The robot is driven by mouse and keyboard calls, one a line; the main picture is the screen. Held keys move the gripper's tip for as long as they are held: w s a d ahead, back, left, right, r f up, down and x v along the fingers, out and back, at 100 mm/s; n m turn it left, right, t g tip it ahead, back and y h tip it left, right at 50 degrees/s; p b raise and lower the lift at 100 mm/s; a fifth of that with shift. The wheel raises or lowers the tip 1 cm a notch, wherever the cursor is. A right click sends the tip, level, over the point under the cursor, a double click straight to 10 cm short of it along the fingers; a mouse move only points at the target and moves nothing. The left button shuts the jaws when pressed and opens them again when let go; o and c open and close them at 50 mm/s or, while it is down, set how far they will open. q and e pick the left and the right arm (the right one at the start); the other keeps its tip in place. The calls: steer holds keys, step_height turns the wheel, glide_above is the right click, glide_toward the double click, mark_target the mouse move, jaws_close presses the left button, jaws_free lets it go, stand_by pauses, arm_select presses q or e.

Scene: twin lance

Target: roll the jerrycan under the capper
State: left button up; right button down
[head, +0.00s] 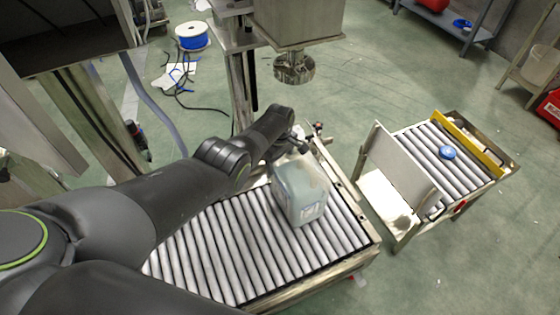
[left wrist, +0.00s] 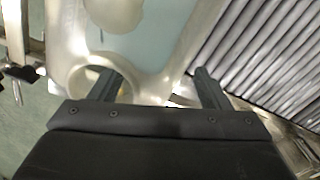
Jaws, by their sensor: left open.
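The jerrycan (head: 302,192), pale blue-grey and translucent, stands upright on the roller conveyor (head: 215,245). The capper (head: 294,66), a round metal head under a box-shaped housing, hangs beyond and above the conveyor. My left gripper (head: 297,141) is at the far top side of the jerrycan. In the left wrist view, my open left gripper (left wrist: 158,90) has its two fingers apart, with part of the jerrycan (left wrist: 155,50) in front of and between them. One finger lies by a rounded opening in the can. I cannot tell whether the fingers touch it. My right gripper is out of view.
A second short roller conveyor (head: 440,170) stands to the right, with an upright metal plate (head: 402,165) at its near side and a blue round cap (head: 447,152) on it. A floor gap separates the conveyors. A blue cable spool (head: 192,38) stands at the back left.

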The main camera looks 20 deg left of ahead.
arm_select(q)
steer(key=shift+s+f, duration=0.35)
steer(key=shift+f, duration=0.1)
steer(key=r+p, duration=0.1)
steer(key=r, duration=0.1)
steer(key=r+p, duration=0.3)
steer(key=r, duration=0.2)
steer(key=shift+w, duration=0.3)
steer(key=shift+r+p, duration=0.4)
steer(key=shift+r, duration=0.3)
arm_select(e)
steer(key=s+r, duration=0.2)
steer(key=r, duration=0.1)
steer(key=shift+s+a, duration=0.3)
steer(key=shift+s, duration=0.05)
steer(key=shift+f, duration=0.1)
